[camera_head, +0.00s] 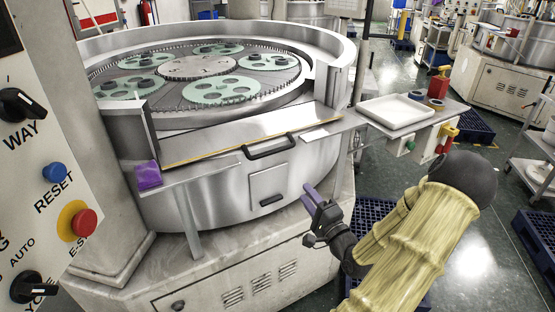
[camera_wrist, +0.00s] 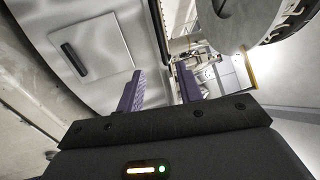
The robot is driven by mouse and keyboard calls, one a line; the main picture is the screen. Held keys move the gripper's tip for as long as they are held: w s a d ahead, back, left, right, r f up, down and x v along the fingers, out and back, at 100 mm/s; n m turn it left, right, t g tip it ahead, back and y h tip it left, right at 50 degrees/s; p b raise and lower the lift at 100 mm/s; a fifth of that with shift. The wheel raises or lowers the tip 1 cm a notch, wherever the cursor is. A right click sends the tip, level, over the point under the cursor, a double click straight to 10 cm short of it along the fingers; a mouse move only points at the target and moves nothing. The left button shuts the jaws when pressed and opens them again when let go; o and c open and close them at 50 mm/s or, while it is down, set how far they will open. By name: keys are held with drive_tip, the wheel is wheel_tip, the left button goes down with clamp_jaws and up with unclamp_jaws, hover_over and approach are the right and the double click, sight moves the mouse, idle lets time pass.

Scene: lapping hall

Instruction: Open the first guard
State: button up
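The lapping machine's front guard (camera_head: 255,137) is a flat metal panel across the near rim of the round tub, with a yellow strip along it. A black bar handle (camera_head: 268,147) sits on its front edge. I cannot tell whether the guard is fully shut. My gripper (camera_head: 312,192) is below and to the right of the handle, in front of the tub wall and apart from the handle. In the wrist view my gripper (camera_wrist: 161,84) has its two purple fingers spread, with nothing between them.
A small hatch (camera_head: 268,186) with its own black handle is in the tub wall, also in the wrist view (camera_wrist: 88,48). A side table with a white tray (camera_head: 396,111) stands right. A control panel (camera_head: 45,180) stands left.

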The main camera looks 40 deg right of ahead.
drive_tip(key=shift+w, duration=0.15)
drive_tip(key=p+x, duration=0.2)
drive_tip(key=x, duration=1.5)
drive_tip(key=shift+p, duration=0.35)
drive_tip(key=shift+w+d, duration=0.1)
clamp_jaws()
